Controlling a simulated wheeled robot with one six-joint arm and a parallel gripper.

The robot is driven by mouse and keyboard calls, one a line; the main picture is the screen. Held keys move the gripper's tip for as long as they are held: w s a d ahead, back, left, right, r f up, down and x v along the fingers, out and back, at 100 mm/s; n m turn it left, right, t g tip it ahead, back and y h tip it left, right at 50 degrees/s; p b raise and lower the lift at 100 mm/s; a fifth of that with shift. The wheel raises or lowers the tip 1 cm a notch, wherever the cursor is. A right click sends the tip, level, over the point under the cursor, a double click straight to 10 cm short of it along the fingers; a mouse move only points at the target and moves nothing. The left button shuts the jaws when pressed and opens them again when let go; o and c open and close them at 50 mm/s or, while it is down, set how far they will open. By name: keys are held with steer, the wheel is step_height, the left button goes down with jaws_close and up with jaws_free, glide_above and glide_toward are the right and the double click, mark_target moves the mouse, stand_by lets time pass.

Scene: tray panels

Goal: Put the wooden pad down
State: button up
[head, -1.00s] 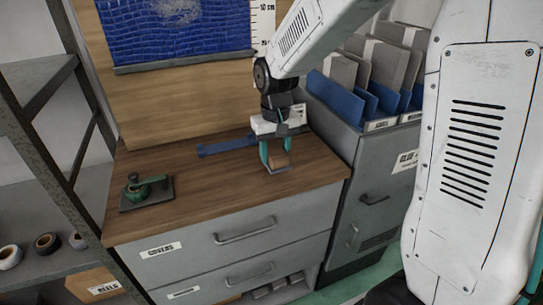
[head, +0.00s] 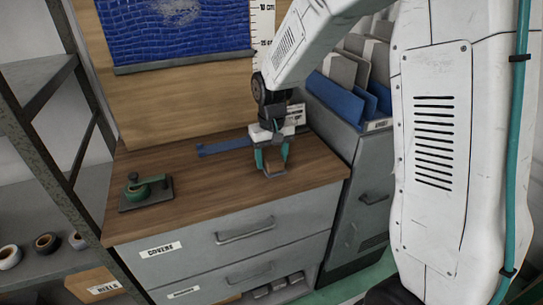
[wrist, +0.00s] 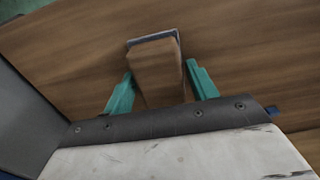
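The wooden pad (wrist: 156,72) is a small brown block with a grey edge at its far end. In the wrist view it lies between my gripper's two teal fingers (wrist: 160,72), and a narrow gap shows beside each finger. In the head view my gripper (head: 271,160) points down close over the right front part of the wooden worktop (head: 215,185). The pad's grey base (head: 275,172) shows at the fingertips, at or very near the worktop. My gripper looks slightly open around the pad; exact contact is hard to see.
A blue strip (head: 222,147) lies behind my gripper. A grey cabinet with upright folders (head: 350,95) borders the right side. The middle of the worktop is clear.

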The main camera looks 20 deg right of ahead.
mark_target(272, 156)
steer(key=shift+o, duration=0.2)
steer(key=shift+r, duration=0.1)
step_height(272, 156, up, 12)
steer(key=s+d+r, duration=0.1)
steer(key=s+r, duration=0.1)
steer(key=s, duration=1.3)
steer(key=s+d+r+t, duration=0.1)
steer(key=s+d+r, duration=0.1)
steer(key=s, duration=1.3)
steer(key=shift+o, duration=0.4)
